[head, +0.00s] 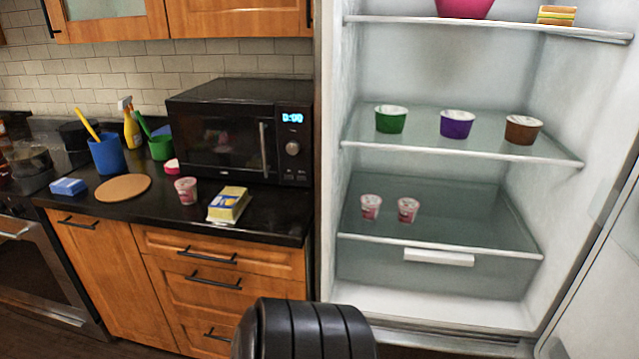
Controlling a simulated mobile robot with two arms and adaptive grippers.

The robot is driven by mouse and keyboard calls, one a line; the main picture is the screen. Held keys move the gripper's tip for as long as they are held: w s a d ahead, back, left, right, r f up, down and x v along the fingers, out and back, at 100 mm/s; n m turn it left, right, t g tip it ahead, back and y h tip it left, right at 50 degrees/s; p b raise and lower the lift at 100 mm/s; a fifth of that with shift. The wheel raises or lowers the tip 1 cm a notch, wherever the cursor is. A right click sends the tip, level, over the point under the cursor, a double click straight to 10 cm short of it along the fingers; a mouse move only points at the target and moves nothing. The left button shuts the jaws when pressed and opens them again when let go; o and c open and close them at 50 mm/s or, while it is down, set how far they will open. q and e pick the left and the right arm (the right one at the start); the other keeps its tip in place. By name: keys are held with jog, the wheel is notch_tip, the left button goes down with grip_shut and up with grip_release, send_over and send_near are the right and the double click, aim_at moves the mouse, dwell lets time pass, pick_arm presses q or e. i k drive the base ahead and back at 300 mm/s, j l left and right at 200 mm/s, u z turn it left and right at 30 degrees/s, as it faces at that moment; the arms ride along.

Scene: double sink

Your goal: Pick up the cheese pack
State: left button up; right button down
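A yellow and white pack (229,204), which looks like the cheese pack, lies on the dark counter (270,215) in front of the microwave, near the front edge. Its printing is too small to read. Nothing touches it from above. Neither of my grippers shows in the head view. A black ribbed part of my own body rises at the bottom middle, below and to the right of the pack.
A pink-white cup (186,191) stands just left of the pack, and the microwave (240,130) behind it. A round board (123,188) and blue box (68,187) lie further left. The open fridge (440,285) at right holds several cups and a striped yellow item (557,16).

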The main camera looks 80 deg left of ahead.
aim_at(228, 206)
jog(key=u, duration=3.2)
